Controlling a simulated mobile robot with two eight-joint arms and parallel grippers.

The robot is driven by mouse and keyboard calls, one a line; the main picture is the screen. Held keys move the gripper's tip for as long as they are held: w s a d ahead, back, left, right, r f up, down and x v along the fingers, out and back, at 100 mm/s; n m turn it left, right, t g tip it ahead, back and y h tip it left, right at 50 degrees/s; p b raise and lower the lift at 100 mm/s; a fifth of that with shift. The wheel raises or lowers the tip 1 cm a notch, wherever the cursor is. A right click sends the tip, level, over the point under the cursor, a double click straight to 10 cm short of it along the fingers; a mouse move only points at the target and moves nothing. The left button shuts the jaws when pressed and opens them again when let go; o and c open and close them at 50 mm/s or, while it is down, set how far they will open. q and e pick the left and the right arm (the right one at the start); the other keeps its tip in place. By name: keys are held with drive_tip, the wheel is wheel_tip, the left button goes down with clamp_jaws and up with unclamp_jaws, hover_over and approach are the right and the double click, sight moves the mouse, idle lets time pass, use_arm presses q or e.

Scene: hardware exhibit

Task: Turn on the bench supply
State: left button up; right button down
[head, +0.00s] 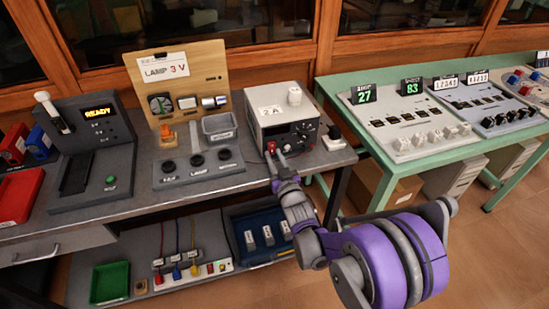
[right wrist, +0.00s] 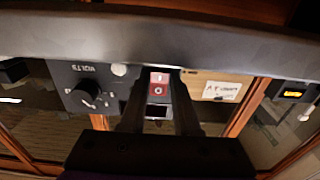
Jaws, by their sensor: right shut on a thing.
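The bench supply (head: 268,102) is a light box with a dark front panel on the grey bench, with a "2 A" label on top. Its red rocker switch (right wrist: 159,84) shows in the right wrist view, marked "I" and "O". My right gripper (right wrist: 160,95) is at the left part of the front panel, its two fingers shut on either side of this switch. In the head view the right gripper (head: 272,163) partly covers that area. The black VOLTS knob (right wrist: 87,96) is beside the switch. My left gripper is not in view.
A wooden board marked "LAMP 3 V" (head: 207,72) stands left of the supply, behind a grey panel with black knobs (head: 198,166). A "READY" unit (head: 98,130) is further left. A green table (head: 375,150) with control panels stands right.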

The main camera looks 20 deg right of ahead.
drive_tip(key=t+b, duration=0.1)
drive_tip(key=f+t+b, duration=0.1)
drive_tip(key=b, duration=0.1)
drive_tip(key=shift+w+f, duration=0.2)
drive_tip(key=shift+w, duration=0.05)
drive_tip(key=shift+r+t+b, duration=0.1)
drive_tip(key=shift+t+b, duration=0.5)
drive_tip(key=shift+b, duration=0.05)
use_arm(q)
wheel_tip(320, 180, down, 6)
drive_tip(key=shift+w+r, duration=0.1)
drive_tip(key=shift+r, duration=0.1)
use_arm(e)
drive_tip(key=shift+r, duration=0.15)
drive_tip(key=c, duration=0.6)
unclamp_jaws()
drive_tip(key=shift+c, duration=0.2)
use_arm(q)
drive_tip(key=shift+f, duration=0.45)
use_arm(e)
drive_tip(key=v, duration=1)
drive_tip(key=shift+s+f, duration=0.2)
drive_tip(key=shift+s, duration=0.15)
